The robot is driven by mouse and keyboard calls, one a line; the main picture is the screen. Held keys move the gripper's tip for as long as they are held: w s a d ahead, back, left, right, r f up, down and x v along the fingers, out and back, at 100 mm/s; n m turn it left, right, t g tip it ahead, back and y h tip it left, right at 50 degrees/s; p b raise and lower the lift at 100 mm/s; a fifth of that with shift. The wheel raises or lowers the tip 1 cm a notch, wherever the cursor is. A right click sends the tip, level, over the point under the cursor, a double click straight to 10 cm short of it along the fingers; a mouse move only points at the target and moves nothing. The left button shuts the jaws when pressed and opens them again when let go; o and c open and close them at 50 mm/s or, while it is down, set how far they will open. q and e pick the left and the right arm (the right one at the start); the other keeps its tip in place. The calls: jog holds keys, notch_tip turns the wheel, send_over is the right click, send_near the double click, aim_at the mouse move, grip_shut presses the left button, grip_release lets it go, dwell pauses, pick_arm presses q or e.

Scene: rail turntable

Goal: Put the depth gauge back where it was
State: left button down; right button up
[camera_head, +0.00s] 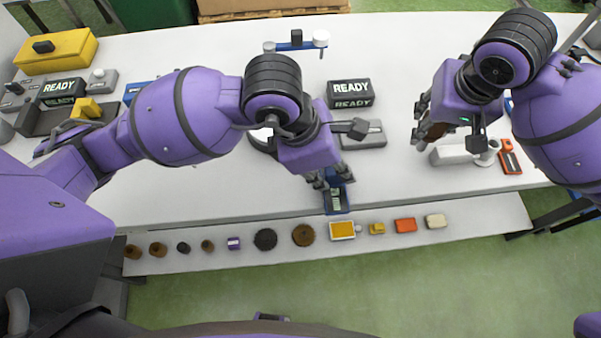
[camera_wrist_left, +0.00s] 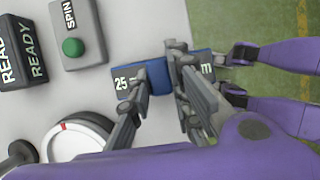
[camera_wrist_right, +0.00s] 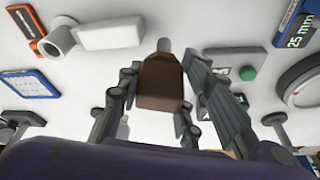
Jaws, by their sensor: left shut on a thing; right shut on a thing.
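A blue device with a dark "25 mm" display (camera_head: 336,201), seemingly the depth gauge, is at the table's front edge. My left gripper (camera_head: 328,179) is shut on it. In the left wrist view its blue body (camera_wrist_left: 157,79) lies between the fingers, which partly cover the lettering. My right gripper (camera_head: 432,122) is shut on a brown block with a short grey tip (camera_wrist_right: 162,85), held above the table at the right. Whether the blue device touches the table cannot be told.
A READY sign (camera_head: 350,92) and a grey box with a green SPIN button (camera_wrist_left: 73,46) stand behind the left gripper. A low shelf (camera_head: 280,253) along the front carries several small parts. A white fixture (camera_head: 453,155) and an orange item (camera_head: 510,158) are at the right.

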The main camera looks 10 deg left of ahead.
pick_arm(q)
jog(key=c, duration=1.6)
grip_release()
jog(key=shift+r, duration=0.1)
